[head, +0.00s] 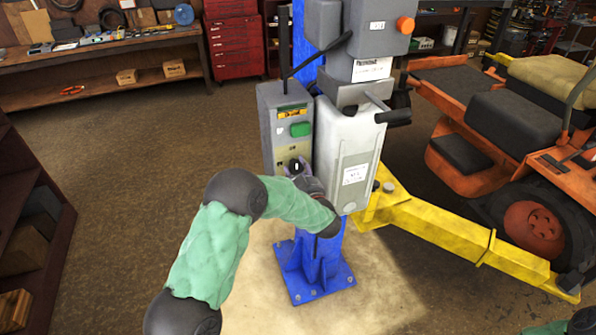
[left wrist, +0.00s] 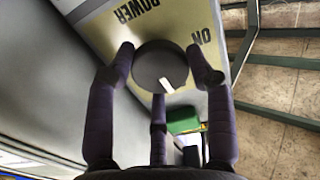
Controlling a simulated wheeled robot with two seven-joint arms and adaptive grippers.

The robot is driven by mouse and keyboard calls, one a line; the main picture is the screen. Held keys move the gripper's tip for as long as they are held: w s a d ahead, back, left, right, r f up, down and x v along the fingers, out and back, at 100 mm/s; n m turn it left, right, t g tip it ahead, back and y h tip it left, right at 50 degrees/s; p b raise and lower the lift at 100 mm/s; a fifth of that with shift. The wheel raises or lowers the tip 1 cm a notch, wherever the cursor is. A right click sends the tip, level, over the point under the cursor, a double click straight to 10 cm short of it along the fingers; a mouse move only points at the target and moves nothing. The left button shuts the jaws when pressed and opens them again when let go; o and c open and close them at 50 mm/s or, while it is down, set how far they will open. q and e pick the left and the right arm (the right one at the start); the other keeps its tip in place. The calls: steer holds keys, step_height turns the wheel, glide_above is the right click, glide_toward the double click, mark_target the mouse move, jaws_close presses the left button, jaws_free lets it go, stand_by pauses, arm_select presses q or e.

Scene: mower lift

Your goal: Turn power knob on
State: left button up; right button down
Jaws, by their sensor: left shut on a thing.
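The dark round power knob (left wrist: 160,62) is on the front of the grey control box (head: 268,106). In the left wrist view it sits between the fingers of my left gripper (left wrist: 164,66), which is shut on it. The knob's white pointer mark faces down and slightly right in that view. The words POWER and ON appear upside down on the yellowish label (left wrist: 170,24), with ON to the right of the knob. In the head view my left gripper (head: 300,170) is at the lower part of the box and partly hides the knob. My right gripper is not in view.
A green button (head: 300,129) is above the knob on the box. The box is beside a blue lift post (head: 318,262) with a yellow arm (head: 450,232). An orange mower (head: 470,175) stands at the right. The floor at left is clear.

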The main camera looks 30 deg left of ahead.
arm_select(q)
steer(key=shift+a+r+n+b, duration=0.15)
steer(key=shift+r+n+b, duration=0.1)
steer(key=shift+n+b, duration=0.4)
steer(key=n+b, duration=0.7)
steer(key=b, duration=0.1)
steer(key=n+b, duration=0.7)
steer(key=b, duration=0.2)
steer(key=shift+s+a+f, duration=0.15)
steer(key=shift+s+a, duration=0.05)
steer(key=shift+n+b, duration=1.25)
steer(key=shift+b, duration=0.3)
steer(key=shift+f, duration=0.1)
